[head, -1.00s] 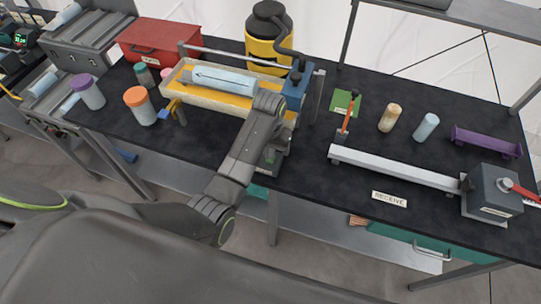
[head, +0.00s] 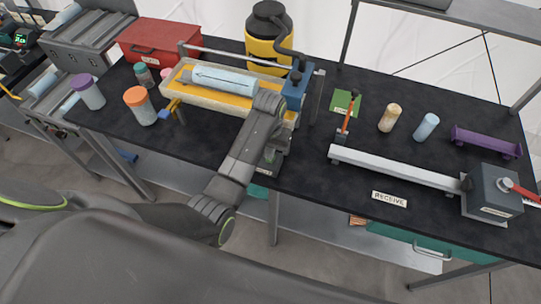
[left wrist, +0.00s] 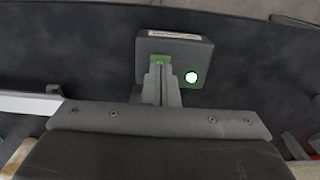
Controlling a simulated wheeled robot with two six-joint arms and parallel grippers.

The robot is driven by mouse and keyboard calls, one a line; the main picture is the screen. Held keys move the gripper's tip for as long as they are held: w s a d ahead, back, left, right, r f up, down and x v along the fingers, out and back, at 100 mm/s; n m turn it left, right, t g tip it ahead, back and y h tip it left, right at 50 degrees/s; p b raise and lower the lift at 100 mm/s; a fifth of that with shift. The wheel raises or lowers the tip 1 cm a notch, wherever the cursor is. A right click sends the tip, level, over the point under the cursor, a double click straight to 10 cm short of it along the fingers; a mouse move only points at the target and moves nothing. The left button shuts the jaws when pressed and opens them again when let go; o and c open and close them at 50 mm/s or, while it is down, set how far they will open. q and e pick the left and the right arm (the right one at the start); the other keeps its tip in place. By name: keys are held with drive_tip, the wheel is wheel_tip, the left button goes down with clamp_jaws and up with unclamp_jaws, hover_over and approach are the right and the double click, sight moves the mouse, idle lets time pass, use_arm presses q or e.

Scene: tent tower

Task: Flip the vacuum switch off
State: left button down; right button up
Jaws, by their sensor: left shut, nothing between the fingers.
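A small dark grey switch box (left wrist: 185,52) with a pale label sits on the black table in the left wrist view. A green rocker (left wrist: 161,60) shows on its face, partly behind my fingers, with a lit white-green round light (left wrist: 191,77) to its right. My left gripper (left wrist: 161,72) is shut and empty, its tips over the lower part of the green rocker. I cannot tell if they touch it. In the head view my left gripper (head: 270,152) is at the table's front edge, and my arm mostly hides the box.
A cream tray (head: 218,101) holding a pale blue cylinder (head: 220,80) stands just behind my left arm. A yellow and black vacuum canister (head: 268,45) is at the back. A long light rail (head: 395,170) lies to the right. An orange-capped jar (head: 140,106) stands left.

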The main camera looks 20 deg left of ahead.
use_arm(q)
drive_tip(key=shift+s+f+b, duration=0.1)
drive_tip(key=shift+f+b, duration=0.3)
drive_tip(key=shift+f, duration=0.65)
idle(0.4)
wheel_tip(320, 180, up, 2)
drive_tip(key=shift+r+p, duration=0.25)
drive_tip(key=shift+p, duration=0.8)
drive_tip(key=shift+r, duration=2.25)
